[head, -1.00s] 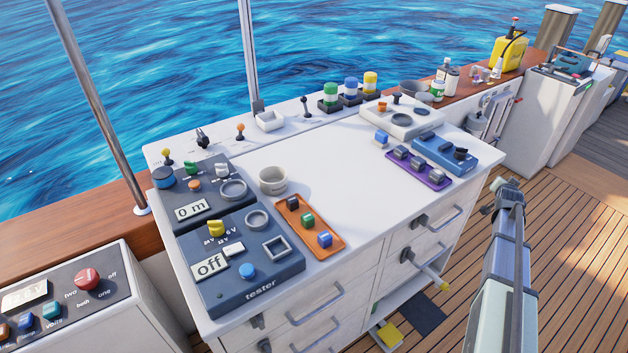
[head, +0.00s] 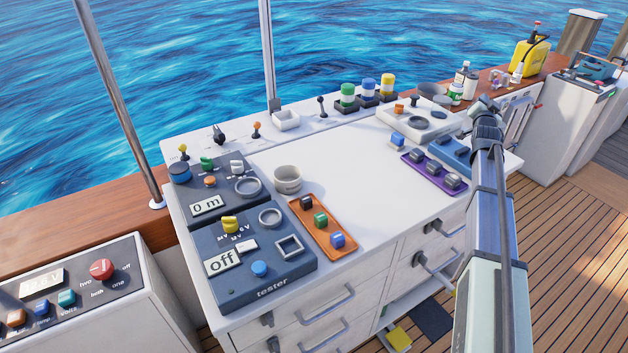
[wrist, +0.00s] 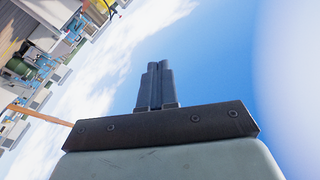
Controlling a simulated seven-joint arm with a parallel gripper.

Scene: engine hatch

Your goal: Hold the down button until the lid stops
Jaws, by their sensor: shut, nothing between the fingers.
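No button marked down and no hatch lid can be made out. Green, blue and yellow round buttons on dark bases stand at the back, the green one (head: 348,95) leftmost. My gripper (head: 484,104) is over the counter's right end, apart from these controls, its tips hard to make out. In the wrist view its fingers (wrist: 155,85) are together and empty, against sky.
Bottles (head: 468,84) and a yellow canister (head: 528,55) stand at the back right. The counter's middle (head: 345,170) is clear.

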